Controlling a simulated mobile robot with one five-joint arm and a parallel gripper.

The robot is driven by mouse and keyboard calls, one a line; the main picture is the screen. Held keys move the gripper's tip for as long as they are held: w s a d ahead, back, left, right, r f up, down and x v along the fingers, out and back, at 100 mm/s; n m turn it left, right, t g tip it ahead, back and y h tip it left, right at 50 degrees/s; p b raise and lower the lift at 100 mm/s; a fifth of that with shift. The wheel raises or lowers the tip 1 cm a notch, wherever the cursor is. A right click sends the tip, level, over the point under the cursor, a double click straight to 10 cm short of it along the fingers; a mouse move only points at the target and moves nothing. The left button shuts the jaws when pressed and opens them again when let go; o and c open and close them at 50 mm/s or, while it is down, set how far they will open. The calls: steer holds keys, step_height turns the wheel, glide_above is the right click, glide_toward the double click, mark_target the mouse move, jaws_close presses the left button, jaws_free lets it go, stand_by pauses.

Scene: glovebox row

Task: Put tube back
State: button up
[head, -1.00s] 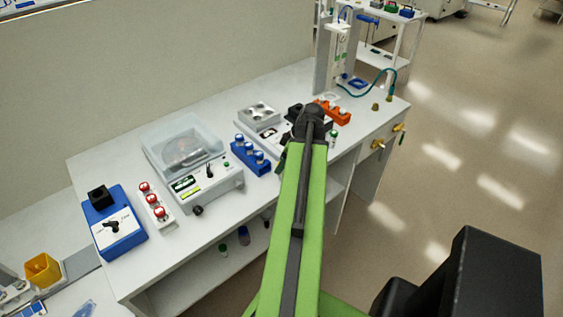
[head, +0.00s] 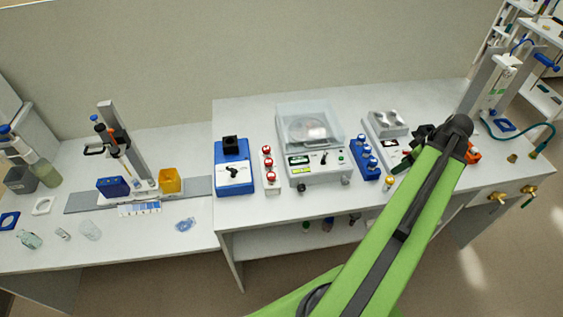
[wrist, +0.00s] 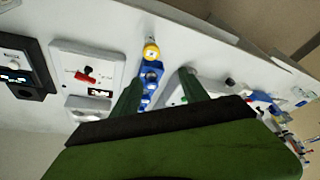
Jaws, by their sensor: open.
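A tube with a yellow cap (head: 389,183) stands on the bench at the front right of the blue tube rack (head: 365,160). The rack holds several tubes with pale blue-white caps. In the wrist view, the yellow cap (wrist: 151,50) shows beyond my fingertips, at the end of the blue rack (wrist: 151,77); I cannot tell there whether it is in or beside the rack. My gripper (wrist: 160,78) is open, with its two green fingers apart and nothing between them. In the head view its fingers are partly hidden behind my arm, just right of the blue rack.
A white rack with red-capped tubes (head: 268,178), a blue device (head: 235,178) and a centrifuge (head: 318,165) stand left. A metal block heater (head: 388,122) stands behind the gripper, an orange rack (head: 474,154) right. The bench front strip (head: 330,200) is mostly clear.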

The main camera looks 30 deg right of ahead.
steer(key=w+a+f+m+g, duration=0.1)
steer(key=w+a+g, duration=0.2)
steer(key=w+a, duration=1.75)
steer(key=w+a+m+g+h, duration=0.1)
steer(key=w+a, duration=0.2)
steer(key=a, duration=2.6)
steer(key=shift+f+m, duration=0.35)
steer(key=shift+m, duration=0.05)
